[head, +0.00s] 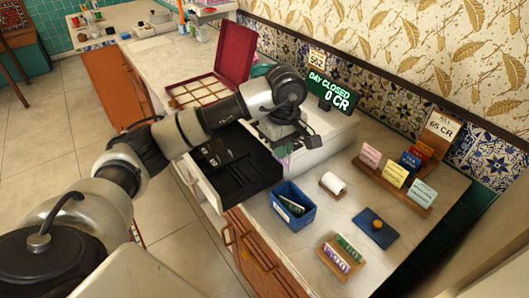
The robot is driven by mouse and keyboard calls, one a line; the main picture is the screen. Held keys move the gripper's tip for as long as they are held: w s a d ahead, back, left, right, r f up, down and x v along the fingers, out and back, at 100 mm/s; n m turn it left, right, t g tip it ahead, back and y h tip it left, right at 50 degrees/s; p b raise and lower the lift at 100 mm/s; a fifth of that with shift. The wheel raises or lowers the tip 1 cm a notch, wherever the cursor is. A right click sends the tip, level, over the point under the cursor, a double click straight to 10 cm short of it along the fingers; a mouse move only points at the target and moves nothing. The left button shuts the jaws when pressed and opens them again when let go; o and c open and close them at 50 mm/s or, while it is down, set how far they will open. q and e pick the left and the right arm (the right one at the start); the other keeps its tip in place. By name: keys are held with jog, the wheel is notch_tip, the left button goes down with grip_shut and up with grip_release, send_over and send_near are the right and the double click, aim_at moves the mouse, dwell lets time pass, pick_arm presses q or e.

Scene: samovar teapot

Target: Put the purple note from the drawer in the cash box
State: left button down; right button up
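My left gripper (286,147) points down over the drawer's far right edge. A small purple note (286,160) shows just below its fingertips, with a bit of green beside it; the fingers appear shut on it, though the arm hides part of the grip. The purple note is apart from the box. My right gripper is not in view.
A wooden holder (328,264) with green and purple slips stands at the front. A blue pad (373,232) with a round knob, a paper roll (333,184) and a card rack (398,193) stand right of the box. A maroon case (236,52) lies open behind.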

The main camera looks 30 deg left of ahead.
pick_arm(q)
jog(key=d+r+p, duration=0.2)
jog(key=d+r, duration=0.1)
jog(key=r, duration=0.4)
jog(key=shift+s+d, duration=0.2)
jog(key=shift+s, duration=0.05)
dwell(0.5)
